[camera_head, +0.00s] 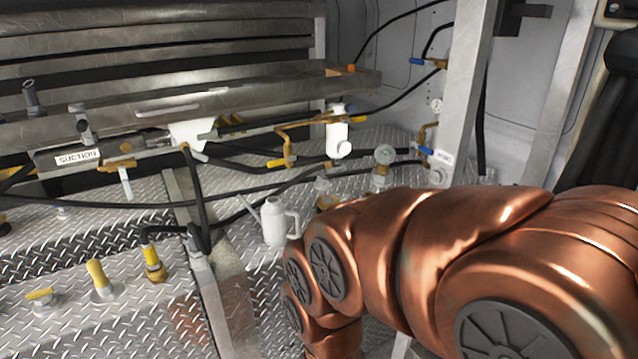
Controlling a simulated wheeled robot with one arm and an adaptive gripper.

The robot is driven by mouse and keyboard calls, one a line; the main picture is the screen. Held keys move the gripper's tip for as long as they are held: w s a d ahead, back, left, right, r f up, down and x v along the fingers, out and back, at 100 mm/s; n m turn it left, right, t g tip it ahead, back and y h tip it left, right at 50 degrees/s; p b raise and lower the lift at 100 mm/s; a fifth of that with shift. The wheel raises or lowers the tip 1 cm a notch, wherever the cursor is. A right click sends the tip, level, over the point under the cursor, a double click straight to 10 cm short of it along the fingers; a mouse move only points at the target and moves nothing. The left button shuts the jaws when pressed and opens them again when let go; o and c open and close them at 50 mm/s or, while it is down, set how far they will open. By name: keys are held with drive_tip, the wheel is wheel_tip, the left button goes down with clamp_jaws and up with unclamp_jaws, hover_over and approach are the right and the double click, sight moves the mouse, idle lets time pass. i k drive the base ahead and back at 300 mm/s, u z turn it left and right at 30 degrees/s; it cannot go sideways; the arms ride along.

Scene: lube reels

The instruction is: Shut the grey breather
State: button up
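No part is clearly marked as the grey breather, and I cannot tell which fitting it is. A grey round-topped fitting (385,156) stands on the tread plate right of centre, near the white cylinder. A grey upright fitting (31,97) with a slanted top stands on the metal beam at the upper left. A grey lever valve (81,117) sits beside it, above the SUCTION label. I cannot tell whether any of these is open or shut. My copper-coloured arm reaches in from the right and bends down at the bottom centre. My gripper is outside the picture.
A white jug (276,222) stands on the tread plate just left of my arm. Black hoses (110,203) cross the middle. Yellow-handled valves (98,274) stand at the lower left. A metal post (468,90) rises behind my arm.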

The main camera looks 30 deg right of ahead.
sight(322, 178)
drive_tip(key=k, duration=0.9)
drive_tip(key=z, duration=0.4)
drive_tip(key=i, duration=0.55)
drive_tip(key=z, duration=0.5)
drive_tip(key=i, duration=0.75)
drive_tip(key=u, duration=0.65)
drive_tip(key=i, duration=0.8)
drive_tip(key=u, duration=0.8)
